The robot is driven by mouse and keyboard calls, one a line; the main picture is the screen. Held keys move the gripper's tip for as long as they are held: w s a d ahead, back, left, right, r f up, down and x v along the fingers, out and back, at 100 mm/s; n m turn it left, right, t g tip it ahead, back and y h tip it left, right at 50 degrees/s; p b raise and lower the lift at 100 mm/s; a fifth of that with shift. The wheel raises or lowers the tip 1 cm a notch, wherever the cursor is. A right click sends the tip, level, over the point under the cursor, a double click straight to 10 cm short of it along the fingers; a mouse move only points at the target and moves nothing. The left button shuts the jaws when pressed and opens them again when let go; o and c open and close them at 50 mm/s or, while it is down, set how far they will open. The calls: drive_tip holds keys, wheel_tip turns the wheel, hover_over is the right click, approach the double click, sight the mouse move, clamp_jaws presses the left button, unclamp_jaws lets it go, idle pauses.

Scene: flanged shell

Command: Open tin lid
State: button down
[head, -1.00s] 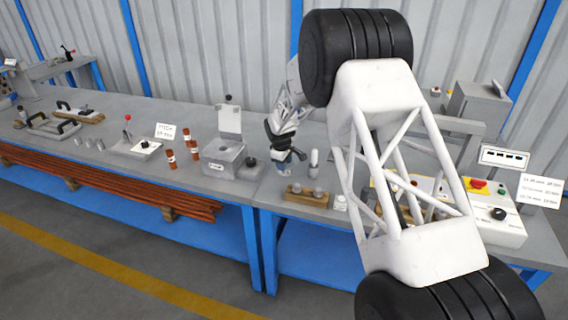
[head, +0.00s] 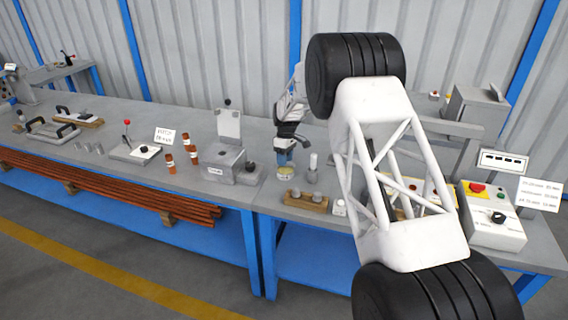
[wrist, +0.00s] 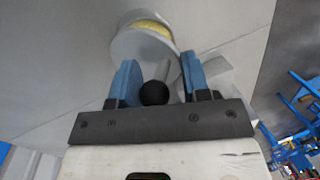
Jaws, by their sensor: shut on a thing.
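A round pale tin with a yellow band (head: 286,171) stands on the bench below my gripper (head: 285,148) in the head view. In the wrist view the tin's yellow band (wrist: 150,27) shows beyond the fingertips, with a grey disc (wrist: 143,46) on its near side. I cannot tell whether this disc is the lid. My gripper's blue fingers (wrist: 158,62) are shut on a thin pale stem with a black ball knob (wrist: 155,93). Whether the stem joins the disc is unclear.
A grey cylinder (head: 312,170) stands just right of the tin. A wooden block with grey pieces (head: 306,200) is in front, near the bench edge. A control box (head: 494,225) is at the right.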

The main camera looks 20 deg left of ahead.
drive_tip(key=g, duration=0.1)
drive_tip(key=w+g, duration=0.1)
drive_tip(key=g, duration=0.1)
drive_tip(key=w+g, duration=0.1)
drive_tip(key=shift+w+d+r, duration=0.2)
drive_tip(key=shift+d, duration=0.05)
drive_tip(key=shift+w+g, duration=0.4)
drive_tip(key=shift+g, duration=0.5)
drive_tip(key=shift+w+g, duration=0.4)
drive_tip(key=shift+g, duration=0.5)
drive_tip(key=shift+d, duration=0.1)
drive_tip(key=c, duration=0.9)
unclamp_jaws()
drive_tip(key=shift+r, duration=0.3)
drive_tip(key=shift+a+r, duration=0.3)
